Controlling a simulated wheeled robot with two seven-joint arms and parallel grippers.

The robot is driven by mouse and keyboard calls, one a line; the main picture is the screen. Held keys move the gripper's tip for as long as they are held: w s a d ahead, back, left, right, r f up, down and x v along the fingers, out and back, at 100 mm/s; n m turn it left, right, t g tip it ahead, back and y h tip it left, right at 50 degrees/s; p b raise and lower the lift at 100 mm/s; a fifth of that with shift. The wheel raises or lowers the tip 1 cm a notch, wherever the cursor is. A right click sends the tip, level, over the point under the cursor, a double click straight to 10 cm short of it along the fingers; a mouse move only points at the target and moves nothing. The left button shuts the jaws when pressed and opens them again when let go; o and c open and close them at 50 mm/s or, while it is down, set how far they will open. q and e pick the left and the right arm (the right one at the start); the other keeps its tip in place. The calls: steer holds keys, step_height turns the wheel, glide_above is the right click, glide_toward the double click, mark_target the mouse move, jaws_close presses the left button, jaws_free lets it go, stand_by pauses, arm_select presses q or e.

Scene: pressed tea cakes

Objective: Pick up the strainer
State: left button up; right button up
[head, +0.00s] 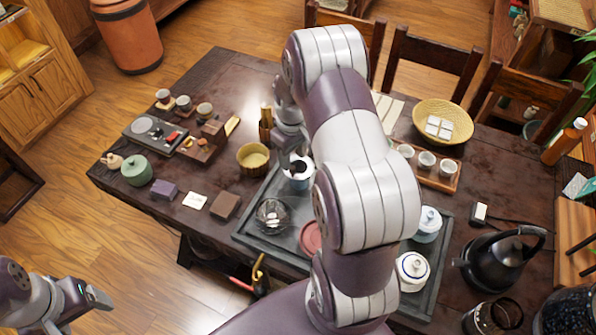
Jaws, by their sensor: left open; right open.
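A small white, round item with a dark top (298,184) stands at the back of the dark tea tray (250,232). It may be the strainer, but my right arm and gripper partly cover it and I cannot tell for sure. My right gripper (293,160) is open, pointing down right at this item; whether it touches is hidden. My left gripper (98,298) is open and empty at the lower left, out past the table's front edge, far from the tray.
A clear glass vessel (272,215) and a reddish round piece (312,237) sit on the tray. A yellow bowl (253,157) is left of my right gripper. A black kettle (502,262) stands far right.

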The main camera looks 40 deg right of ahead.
mark_target(292, 167)
steer(key=f, duration=0.4)
steer(key=shift+s+a+p, duration=0.15)
steer(key=shift+a+p, duration=0.1)
steer(key=shift+p, duration=0.1)
steer(key=shift+f, duration=0.15)
jaws_close()
step_height(292, 167, up, 9)
steer(key=shift+f+b, duration=0.1)
steer(key=shift+b, duration=0.45)
step_height(292, 167, up, 3)
steer(key=shift+p, duration=0.85)
